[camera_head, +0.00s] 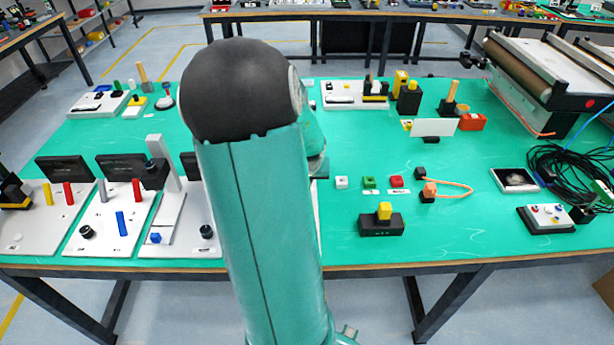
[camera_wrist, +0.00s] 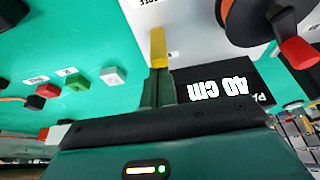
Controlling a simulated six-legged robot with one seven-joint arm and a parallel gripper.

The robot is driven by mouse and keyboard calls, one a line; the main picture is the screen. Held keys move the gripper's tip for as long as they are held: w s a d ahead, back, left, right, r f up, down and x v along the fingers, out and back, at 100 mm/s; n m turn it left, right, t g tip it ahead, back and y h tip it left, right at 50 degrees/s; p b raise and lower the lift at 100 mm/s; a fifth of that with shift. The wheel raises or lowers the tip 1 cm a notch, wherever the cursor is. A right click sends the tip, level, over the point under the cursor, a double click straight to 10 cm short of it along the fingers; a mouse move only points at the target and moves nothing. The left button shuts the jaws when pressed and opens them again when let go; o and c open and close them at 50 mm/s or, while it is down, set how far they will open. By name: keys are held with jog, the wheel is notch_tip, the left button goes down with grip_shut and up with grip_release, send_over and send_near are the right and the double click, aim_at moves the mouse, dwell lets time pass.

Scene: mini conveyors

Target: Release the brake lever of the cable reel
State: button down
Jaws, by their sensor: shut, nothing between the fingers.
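The cable reel shows at the top right of the wrist view as an orange and dark disc (camera_wrist: 243,27) with a red-ended crank (camera_wrist: 298,50). It stands on a white board (camera_wrist: 190,15). A yellow lever (camera_wrist: 158,47) stands at the board's left edge. My gripper (camera_wrist: 157,88) is shut and empty, with its dark fingers just below the yellow lever in the picture. I cannot tell whether they touch it. In the head view my arm hides the reel and gripper.
White (camera_head: 341,182), green (camera_head: 369,182) and red (camera_head: 396,181) blocks sit right of my arm. A black block with a yellow top (camera_head: 381,225) is nearer the front edge. Boards with levers (camera_head: 120,222) fill the left. A conveyor (camera_head: 548,75) and black cables (camera_head: 570,172) are right.

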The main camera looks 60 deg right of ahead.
jog(key=shift+s+a+f, duration=0.1)
jog(key=shift+s+a, duration=0.3)
jog(key=shift+a, duration=0.45)
jog(key=shift+w+d, duration=0.1)
jog(key=shift+w+d+f, duration=0.3)
jog(key=shift+d, duration=0.35)
jog(key=shift+d+r, duration=0.1)
jog(key=shift+w+d+r, duration=0.1)
jog(key=shift+w+d, duration=0.05)
jog(key=shift+d, duration=0.05)
jog(key=v, duration=0.9)
jog(key=shift+a, duration=0.2)
